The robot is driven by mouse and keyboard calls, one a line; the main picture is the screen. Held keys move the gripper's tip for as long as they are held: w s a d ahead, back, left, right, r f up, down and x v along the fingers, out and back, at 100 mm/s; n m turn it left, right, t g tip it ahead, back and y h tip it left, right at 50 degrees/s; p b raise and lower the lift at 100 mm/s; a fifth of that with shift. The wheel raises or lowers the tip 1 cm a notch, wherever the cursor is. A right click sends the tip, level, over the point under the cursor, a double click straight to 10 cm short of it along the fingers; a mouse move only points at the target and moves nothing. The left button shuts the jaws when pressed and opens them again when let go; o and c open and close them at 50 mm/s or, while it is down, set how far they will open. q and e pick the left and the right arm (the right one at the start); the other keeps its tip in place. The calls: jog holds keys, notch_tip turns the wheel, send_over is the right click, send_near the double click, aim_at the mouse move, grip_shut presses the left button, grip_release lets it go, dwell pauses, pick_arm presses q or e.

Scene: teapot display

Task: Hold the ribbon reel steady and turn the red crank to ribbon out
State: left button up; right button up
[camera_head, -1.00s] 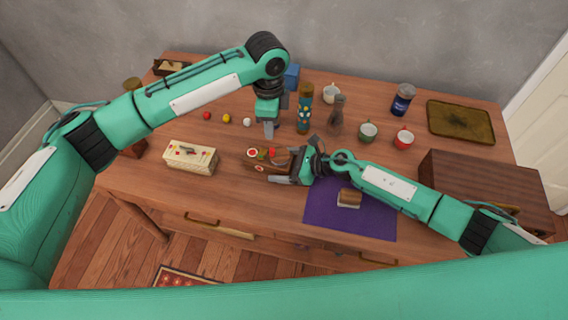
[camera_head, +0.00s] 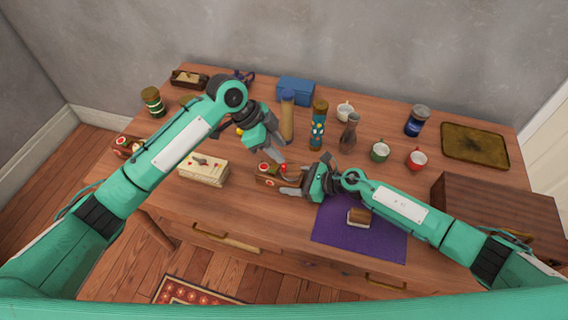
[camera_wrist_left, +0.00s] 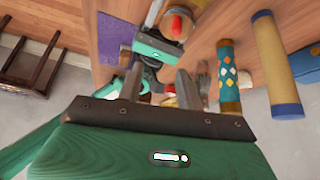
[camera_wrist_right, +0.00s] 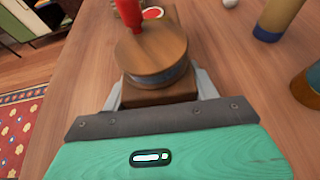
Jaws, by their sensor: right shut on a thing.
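The ribbon reel (camera_head: 266,182) is a small wooden block with a round wooden drum (camera_wrist_right: 150,52) and an upright red crank handle (camera_wrist_right: 129,12). It stands near the middle of the table. My right gripper (camera_head: 288,184) is shut on the reel's wooden base, with a finger on each side in the right wrist view. My left gripper (camera_head: 277,158) is open and empty, tilted down just behind the crank in the head view. In the left wrist view, the red crank (camera_wrist_left: 176,24) shows beyond its fingertips, apart from them. The left arm partly hides the table behind it.
A cream box (camera_head: 204,171) stands left of the reel. A blue-yellow roll (camera_head: 287,118) and a patterned bottle (camera_head: 318,128) stand close behind the left gripper. A purple mat (camera_head: 335,240) lies in front right. Mugs and a vase stand at the back right.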

aim_at(283, 164)
pick_arm(q)
jog(key=a+f+n+t+h, duration=0.1)
jog(key=a+n+t+h, duration=0.15)
jog(key=a, duration=0.45)
jog(key=shift+m+g, duration=0.25)
jog(key=shift+g, duration=0.2)
jog(key=x, duration=1.2)
jog(key=shift+w+d, duration=0.3)
jog(key=shift+r, duration=0.1)
grip_shut()
